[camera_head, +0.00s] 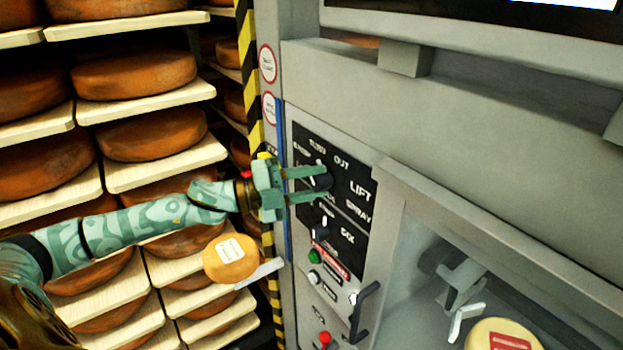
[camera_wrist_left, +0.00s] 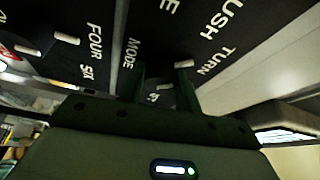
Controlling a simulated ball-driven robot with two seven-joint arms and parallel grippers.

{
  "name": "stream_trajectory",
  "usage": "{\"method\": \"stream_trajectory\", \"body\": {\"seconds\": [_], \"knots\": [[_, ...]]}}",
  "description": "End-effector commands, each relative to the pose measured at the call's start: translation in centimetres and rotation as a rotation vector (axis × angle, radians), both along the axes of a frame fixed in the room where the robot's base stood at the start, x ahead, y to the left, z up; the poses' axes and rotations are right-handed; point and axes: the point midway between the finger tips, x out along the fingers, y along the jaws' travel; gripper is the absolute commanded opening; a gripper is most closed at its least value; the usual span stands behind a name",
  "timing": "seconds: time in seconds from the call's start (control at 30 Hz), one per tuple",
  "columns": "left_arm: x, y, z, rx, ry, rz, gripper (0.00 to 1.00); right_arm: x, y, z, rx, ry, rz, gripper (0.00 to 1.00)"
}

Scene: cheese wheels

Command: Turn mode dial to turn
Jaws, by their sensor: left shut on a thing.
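The mode dial (camera_head: 322,181) is a dark knob on the black labelled panel (camera_head: 352,213) of the grey machine, in the middle of the head view. My left gripper (camera_head: 311,184) reaches it from the left, with one finger above and one below, and is shut on it. In the left wrist view the dial (camera_wrist_left: 160,97) is mostly dark and lies between the fingers. A white mark (camera_wrist_left: 183,64) shows near the printed word TURN. I cannot tell exactly which word the dial points at. My right gripper is not in view.
A second dial (camera_head: 320,231) sits just below, with a green button (camera_head: 314,256) and a red-tipped lever (camera_head: 324,338) lower down. A dark handle (camera_head: 364,310) juts out. Shelves of cheese wheels (camera_head: 135,75) stand at left. A recess at right holds a pale wheel (camera_head: 500,335).

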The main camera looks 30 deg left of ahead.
Motion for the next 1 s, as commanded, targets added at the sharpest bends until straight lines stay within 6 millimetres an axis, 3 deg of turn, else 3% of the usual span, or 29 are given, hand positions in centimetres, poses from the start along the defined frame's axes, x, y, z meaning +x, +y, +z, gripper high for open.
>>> {"method": "stream_trajectory", "body": {"seconds": [0.4,1.0], "knots": [[0.0,0.0,0.2,0.262,-0.105,0.000,0.10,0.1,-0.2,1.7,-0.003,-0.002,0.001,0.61],[-0.1,0.0,0.0,0.344,-0.138,-0.002,0.10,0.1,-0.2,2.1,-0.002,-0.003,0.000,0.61]]}}
